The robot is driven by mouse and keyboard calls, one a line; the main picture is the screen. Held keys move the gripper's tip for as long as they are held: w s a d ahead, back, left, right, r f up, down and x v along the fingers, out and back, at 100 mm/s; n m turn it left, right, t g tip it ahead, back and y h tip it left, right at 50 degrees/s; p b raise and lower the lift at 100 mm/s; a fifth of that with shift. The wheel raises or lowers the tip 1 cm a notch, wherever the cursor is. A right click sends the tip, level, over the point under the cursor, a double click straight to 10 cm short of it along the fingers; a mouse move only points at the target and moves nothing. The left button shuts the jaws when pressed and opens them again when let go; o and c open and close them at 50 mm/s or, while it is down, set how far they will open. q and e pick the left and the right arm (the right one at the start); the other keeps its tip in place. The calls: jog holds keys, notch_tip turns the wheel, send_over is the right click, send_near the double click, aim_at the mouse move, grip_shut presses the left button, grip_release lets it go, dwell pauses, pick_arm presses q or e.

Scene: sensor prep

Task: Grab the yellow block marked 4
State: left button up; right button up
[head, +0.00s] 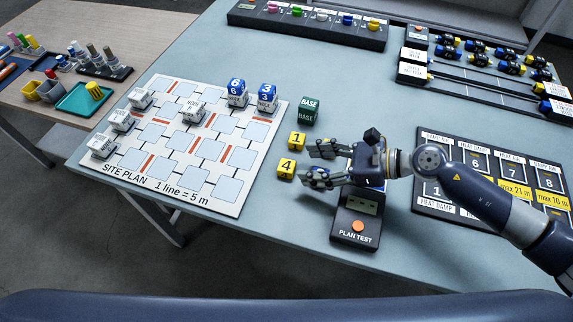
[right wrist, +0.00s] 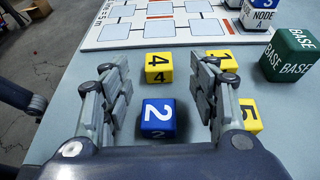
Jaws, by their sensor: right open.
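The yellow block marked 4 (head: 287,169) sits on the blue-grey table just right of the site plan board. My right gripper (head: 311,164) is open, with its fingers pointing left toward this block. In the right wrist view the yellow block marked 4 (right wrist: 159,68) shows ahead, around the line between the fingertips of my right gripper (right wrist: 151,64). A blue block marked 2 (right wrist: 158,118) lies between the fingers, nearer the palm, with no visible contact. My left gripper is not in view.
A yellow block marked 1 (head: 297,141) is close by the 4. A green BASE block (head: 308,110) stands behind. The site plan board (head: 225,203) lies left; the plan test box (head: 357,228) is below the gripper.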

aim_at(285, 165)
jog(key=shift+p+x, duration=0.45)
jog(key=shift+x, duration=2.7)
jog(key=shift+s, duration=0.1)
jog(key=shift+d, duration=0.1)
jog(key=shift+c, duration=0.2)
jog(key=c, duration=1)
